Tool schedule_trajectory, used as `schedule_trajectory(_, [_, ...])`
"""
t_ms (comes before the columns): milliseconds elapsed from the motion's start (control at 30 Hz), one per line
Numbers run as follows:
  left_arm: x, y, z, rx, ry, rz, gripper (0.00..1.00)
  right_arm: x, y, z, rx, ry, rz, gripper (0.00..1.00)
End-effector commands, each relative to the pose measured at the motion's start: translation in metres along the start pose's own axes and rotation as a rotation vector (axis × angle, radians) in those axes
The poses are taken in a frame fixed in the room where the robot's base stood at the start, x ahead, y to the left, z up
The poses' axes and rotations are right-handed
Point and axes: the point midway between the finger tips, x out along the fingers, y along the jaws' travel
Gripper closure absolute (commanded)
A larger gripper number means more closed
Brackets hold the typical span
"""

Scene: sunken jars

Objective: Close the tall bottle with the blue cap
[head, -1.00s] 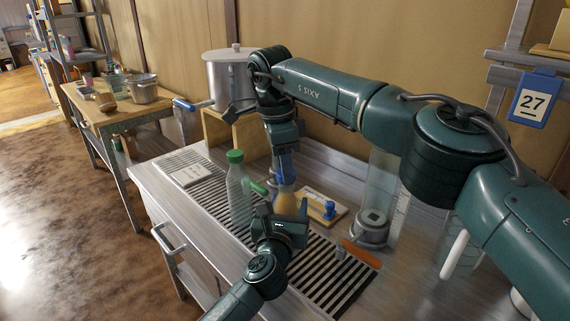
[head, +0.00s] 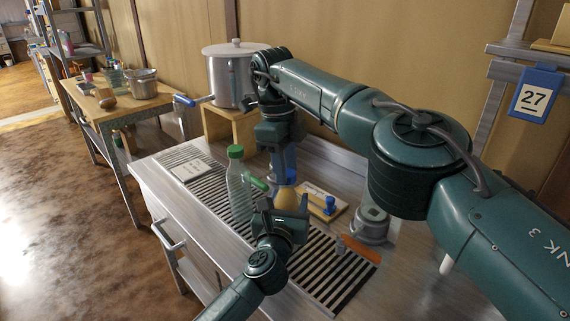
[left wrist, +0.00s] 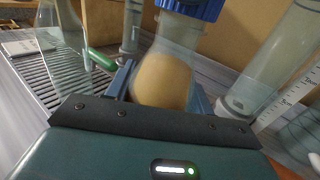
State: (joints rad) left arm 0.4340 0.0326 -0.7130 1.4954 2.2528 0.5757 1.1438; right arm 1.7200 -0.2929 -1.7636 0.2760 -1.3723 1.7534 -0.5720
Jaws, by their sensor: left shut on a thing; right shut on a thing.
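The clear bottle with tan contents (head: 287,199) stands upright on the slatted strip; it fills the middle of the left wrist view (left wrist: 165,80). My left gripper (head: 281,218) is shut around its body. The blue cap (left wrist: 192,8) shows at the bottle's neck at the top of the left wrist view. My right gripper (head: 283,167) points down from above and is shut on the cap. In the head view the fingers hide most of the cap. I cannot tell whether the cap is seated or only resting on the mouth.
A clear bottle with a green cap (head: 237,190) stands close on the left. A board with a blue knob (head: 321,203), a grey-lidded jar (head: 372,222) and an orange-handled tool (head: 361,250) lie to the right. A steel pot (head: 230,75) stands behind on a wooden box.

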Motion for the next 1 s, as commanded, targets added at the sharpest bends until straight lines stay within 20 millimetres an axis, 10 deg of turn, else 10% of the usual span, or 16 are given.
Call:
schedule_trajectory(633, [0.0013, 0.0035, -0.0002, -0.005, 0.002, 0.009, 1.00, -0.0013, 0.0025, 0.0004, 0.203, -0.002, 0.027, 0.87])
schedule_trajectory(667, [0.0013, 0.0036, -0.0002, -0.005, 0.002, 0.009, 1.00, -0.0014, 0.0025, 0.0004, 0.202, -0.002, 0.027, 0.65])
schedule_trajectory(1000, [0.0007, 0.0023, -0.0004, -0.002, 0.002, 0.005, 1.00, -0.0019, 0.0011, 0.0001, 0.203, -0.004, 0.023, 0.45])
